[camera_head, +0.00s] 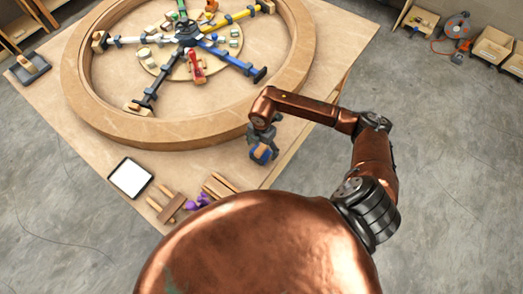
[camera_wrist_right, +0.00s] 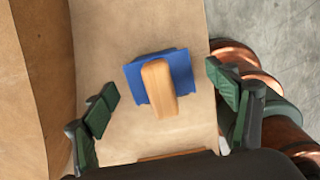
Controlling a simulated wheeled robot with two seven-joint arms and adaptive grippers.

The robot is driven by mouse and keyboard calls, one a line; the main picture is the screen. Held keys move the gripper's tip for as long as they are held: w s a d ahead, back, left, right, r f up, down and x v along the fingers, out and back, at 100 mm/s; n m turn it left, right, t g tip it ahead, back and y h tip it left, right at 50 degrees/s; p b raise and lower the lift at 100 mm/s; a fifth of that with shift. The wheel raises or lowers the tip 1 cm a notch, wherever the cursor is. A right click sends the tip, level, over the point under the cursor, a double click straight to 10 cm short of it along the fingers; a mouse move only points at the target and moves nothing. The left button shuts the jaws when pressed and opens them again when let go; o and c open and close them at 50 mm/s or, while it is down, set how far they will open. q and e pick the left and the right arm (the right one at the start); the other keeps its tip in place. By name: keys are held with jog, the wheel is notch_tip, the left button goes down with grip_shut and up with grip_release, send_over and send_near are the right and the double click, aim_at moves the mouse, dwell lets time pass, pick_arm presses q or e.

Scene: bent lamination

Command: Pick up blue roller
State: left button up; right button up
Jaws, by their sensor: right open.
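The blue roller (camera_wrist_right: 183,66) has a blue body and a pale wooden handle (camera_wrist_right: 158,92). It lies on the tan tabletop, near the middle of the right wrist view. In the head view the blue roller (camera_head: 264,157) is at the table's near edge, partly hidden under my right gripper (camera_head: 262,141). In the right wrist view my right gripper (camera_wrist_right: 165,89) is open, with one green-padded finger on each side of the roller and a gap to both. I cannot tell the exact height between fingers and roller. My left gripper is out of view.
A large curved wooden ring (camera_head: 180,131) with a spoked jig (camera_head: 187,35) fills the table's middle. A white tablet (camera_head: 130,178), wooden bars (camera_head: 171,208) and purple clamp-like items (camera_head: 197,202) lie left of the roller. Grey floor (camera_head: 450,150) is open at right.

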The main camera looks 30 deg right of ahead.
jog(key=c, duration=1.4)
jog(key=shift+r, duration=0.15)
jog(key=shift+w+r, duration=0.1)
jog(key=shift+r, duration=0.5)
jog(key=s+a+r, duration=0.1)
jog(key=a+r, duration=0.3)
jog(key=s+a+r+b, duration=0.1)
jog(key=s+a+r, duration=0.1)
jog(key=a+r, duration=0.1)
jog(key=s+a+r, duration=0.2)
jog(key=a+r, duration=0.2)
jog(key=a, duration=0.2)
jog(key=shift+s+r, duration=0.1)
jog(key=shift+r, duration=0.25)
jog(key=o, duration=0.7)
jog(key=c, duration=0.4)
